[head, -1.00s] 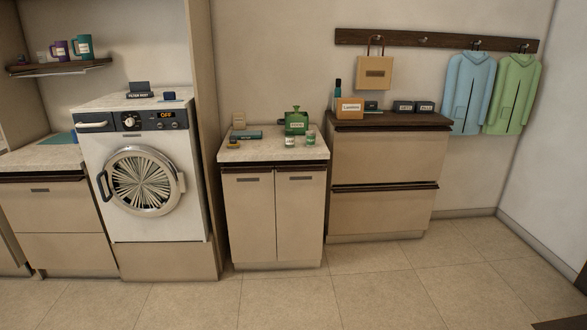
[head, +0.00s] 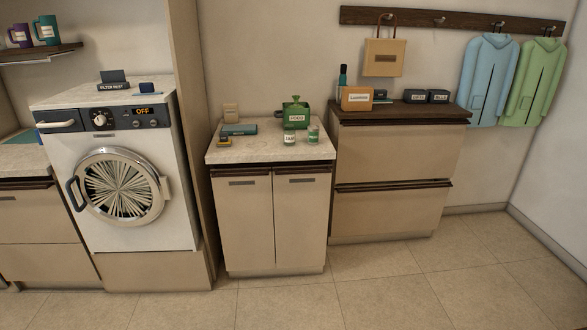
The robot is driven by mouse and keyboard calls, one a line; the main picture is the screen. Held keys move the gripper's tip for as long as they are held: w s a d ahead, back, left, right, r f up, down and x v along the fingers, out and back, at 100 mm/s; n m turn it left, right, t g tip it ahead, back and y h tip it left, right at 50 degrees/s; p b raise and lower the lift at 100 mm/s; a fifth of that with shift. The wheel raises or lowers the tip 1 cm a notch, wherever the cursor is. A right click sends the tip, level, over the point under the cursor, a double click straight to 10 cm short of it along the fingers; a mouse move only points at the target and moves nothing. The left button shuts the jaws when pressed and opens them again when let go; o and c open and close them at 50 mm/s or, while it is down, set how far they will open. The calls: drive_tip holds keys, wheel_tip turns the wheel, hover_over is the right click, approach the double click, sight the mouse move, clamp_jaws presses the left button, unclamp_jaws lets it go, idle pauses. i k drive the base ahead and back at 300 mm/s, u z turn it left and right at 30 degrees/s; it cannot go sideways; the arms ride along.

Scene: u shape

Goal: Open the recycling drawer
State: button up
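No drawer in the head view carries a readable recycling label. A wooden cabinet with two wide drawers stands right of centre; its upper drawer (head: 398,157) and lower drawer (head: 388,214) both look shut. A narrower cabinet in the middle has two tall fronts side by side, the left front (head: 244,218) and the right front (head: 300,215), each with a small dark plate too small to read; both are shut. Another drawer (head: 25,213) at the far left is also shut. My gripper is not in view.
A white washing machine (head: 125,165) marked OFF stands on the left. A green FOOD container (head: 296,115) and small jars stand on the middle counter. A Laundry box (head: 356,99) sits on the right cabinet. The tiled floor (head: 400,285) in front is clear.

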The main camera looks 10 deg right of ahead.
sight(302, 193)
drive_tip(key=u, duration=0.05)
drive_tip(key=i, duration=1.2)
drive_tip(key=u, duration=1.25)
drive_tip(key=k, duration=0.95)
drive_tip(key=z, duration=0.05)
